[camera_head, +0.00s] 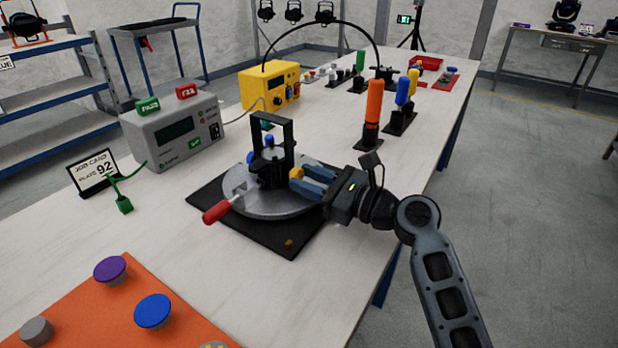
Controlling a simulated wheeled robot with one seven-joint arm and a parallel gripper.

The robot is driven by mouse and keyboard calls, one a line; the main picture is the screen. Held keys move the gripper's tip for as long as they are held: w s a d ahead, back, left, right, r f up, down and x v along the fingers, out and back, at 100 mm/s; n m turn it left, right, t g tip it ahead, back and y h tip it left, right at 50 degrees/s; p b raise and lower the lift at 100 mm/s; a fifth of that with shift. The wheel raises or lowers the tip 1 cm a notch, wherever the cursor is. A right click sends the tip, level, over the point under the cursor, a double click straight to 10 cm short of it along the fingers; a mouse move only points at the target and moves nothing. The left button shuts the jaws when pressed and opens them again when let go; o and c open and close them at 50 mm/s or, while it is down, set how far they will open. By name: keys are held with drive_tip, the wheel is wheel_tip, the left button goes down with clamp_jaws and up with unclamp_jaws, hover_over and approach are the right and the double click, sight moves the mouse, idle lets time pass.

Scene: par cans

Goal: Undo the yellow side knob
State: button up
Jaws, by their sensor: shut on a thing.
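The yellow side knob (296,174) is on the right side of the black yoke fixture, between the tips of my gripper (300,181). My gripper has blue fingers and is shut on the knob, reaching in from the right. The fixture (272,165) has an upright black frame (288,136) and stands on a round grey turntable (240,192). Blue knobs (254,157) show on its left and top. The turntable sits on a black base mat (262,236). The far side of the knob and its shaft are hidden.
A grey tester (172,135) and a yellow box (270,86) stand behind. Orange (373,105) and blue (402,92) handled tools stand upright at the back right. An orange board (75,310) with knobs lies in front left.

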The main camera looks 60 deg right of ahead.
drive_tip(key=o, duration=1.1)
drive_tip(key=shift+c, duration=0.2)
drive_tip(key=shift+s+d, duration=0.1)
drive_tip(key=shift+s, duration=3.8)
